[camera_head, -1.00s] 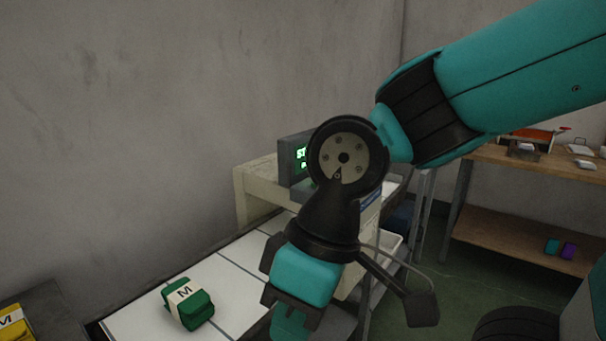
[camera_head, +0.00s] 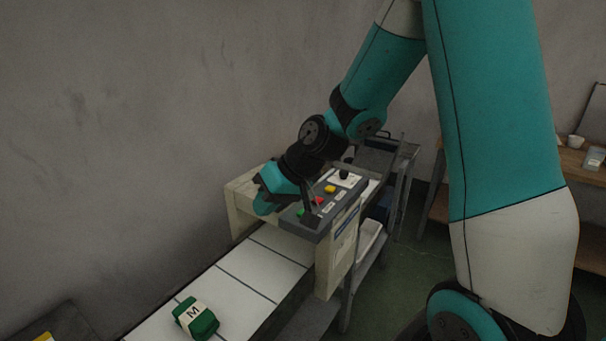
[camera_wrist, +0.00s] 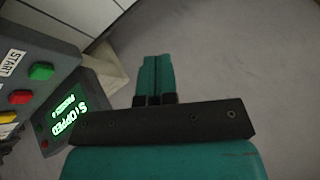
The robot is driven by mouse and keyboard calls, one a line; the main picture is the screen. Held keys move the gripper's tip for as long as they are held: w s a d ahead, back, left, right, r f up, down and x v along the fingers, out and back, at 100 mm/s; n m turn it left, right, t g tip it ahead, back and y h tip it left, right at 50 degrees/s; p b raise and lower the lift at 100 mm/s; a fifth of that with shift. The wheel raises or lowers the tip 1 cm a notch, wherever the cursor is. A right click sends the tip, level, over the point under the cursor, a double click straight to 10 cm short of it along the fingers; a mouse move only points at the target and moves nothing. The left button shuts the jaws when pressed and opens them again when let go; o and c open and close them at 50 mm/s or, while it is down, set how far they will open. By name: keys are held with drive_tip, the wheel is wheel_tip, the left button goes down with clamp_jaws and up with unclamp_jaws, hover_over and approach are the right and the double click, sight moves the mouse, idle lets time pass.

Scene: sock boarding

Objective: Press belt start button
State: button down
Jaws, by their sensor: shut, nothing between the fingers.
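The belt start button is the green one (camera_head: 300,212) at the near-left end of a grey control panel (camera_head: 313,224). In the wrist view the green button (camera_wrist: 41,71) sits beside a START label (camera_wrist: 12,62). My gripper (camera_head: 262,210) is shut and empty, at the left side of the panel. In the wrist view its closed teal fingers (camera_wrist: 155,60) are to the right of the green button, apart from it. A display (camera_wrist: 62,118) in the wrist view reads STOPPED in green.
A red button (camera_head: 319,200), a yellow button (camera_head: 330,189) and a black knob (camera_head: 343,173) share the panel. A white segmented belt (camera_head: 235,270) runs below, with a green bundle marked M (camera_head: 196,318) on it. A grey wall stands close behind.

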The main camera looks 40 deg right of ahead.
drive_tip(key=w+d+m+t+h+p, duration=0.1)
drive_tip(key=w+d+m+p, duration=0.1)
drive_tip(key=d, duration=0.5)
drive_tip(key=w+d+r+m+t+h+p, duration=0.1)
drive_tip(key=w+d+m+t+p, duration=0.1)
drive_tip(key=d+p, duration=0.3)
drive_tip(key=shift+w+d+r+t, duration=0.3)
drive_tip(key=shift+w+d, duration=0.45)
drive_tip(key=shift+d, duration=0.35)
drive_tip(key=shift+f, duration=0.15)
wheel_tip(320, 180, down, 8)
drive_tip(key=b, duration=0.6)
drive_tip(key=shift+f, duration=0.25)
drive_tip(key=shift+f+b, duration=0.4)
drive_tip(key=shift+f, duration=0.05)
